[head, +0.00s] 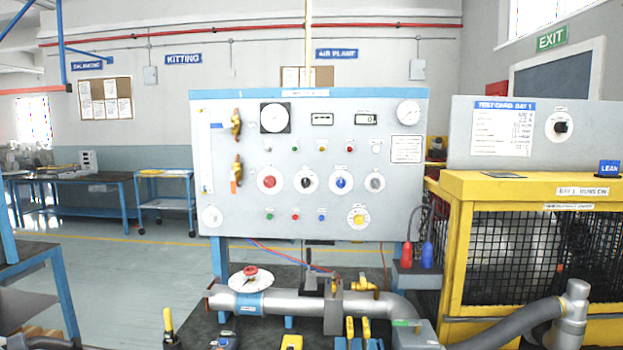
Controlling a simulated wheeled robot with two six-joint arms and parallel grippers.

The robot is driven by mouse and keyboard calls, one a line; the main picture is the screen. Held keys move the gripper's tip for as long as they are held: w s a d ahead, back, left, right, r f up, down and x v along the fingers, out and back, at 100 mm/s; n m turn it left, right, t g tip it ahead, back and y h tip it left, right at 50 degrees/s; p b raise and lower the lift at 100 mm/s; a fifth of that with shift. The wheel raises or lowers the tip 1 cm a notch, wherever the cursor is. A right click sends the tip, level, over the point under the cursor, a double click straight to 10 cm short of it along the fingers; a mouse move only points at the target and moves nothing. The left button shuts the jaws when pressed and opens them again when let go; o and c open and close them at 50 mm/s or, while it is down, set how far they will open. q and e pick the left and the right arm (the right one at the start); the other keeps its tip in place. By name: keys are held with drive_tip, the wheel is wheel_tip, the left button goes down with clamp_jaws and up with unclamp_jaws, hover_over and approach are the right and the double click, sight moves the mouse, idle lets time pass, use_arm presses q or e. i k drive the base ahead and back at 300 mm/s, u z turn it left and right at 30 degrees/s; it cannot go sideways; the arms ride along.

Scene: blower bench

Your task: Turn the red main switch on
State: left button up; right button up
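The red switch (269,182) is a round red knob on a white dial plate, at the left of a row of rotary knobs on the grey panel (310,223). Its pointer position is too small to read. To its right are a black knob (306,182), a blue knob (341,182) and a grey knob (375,182). Neither of my grippers can be made out in the head view, and nothing covers the red switch.
Below the panel runs a grey pipe (285,303) with a red-centred handwheel (250,272). Brass valves (237,170) sit at the panel's left. A yellow caged machine (530,187) stands to the right. Open floor (130,280) lies to the left.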

sight(270, 182)
drive_tip(key=u, duration=0.35)
drive_tip(key=i, duration=1.35)
drive_tip(key=z, duration=0.35)
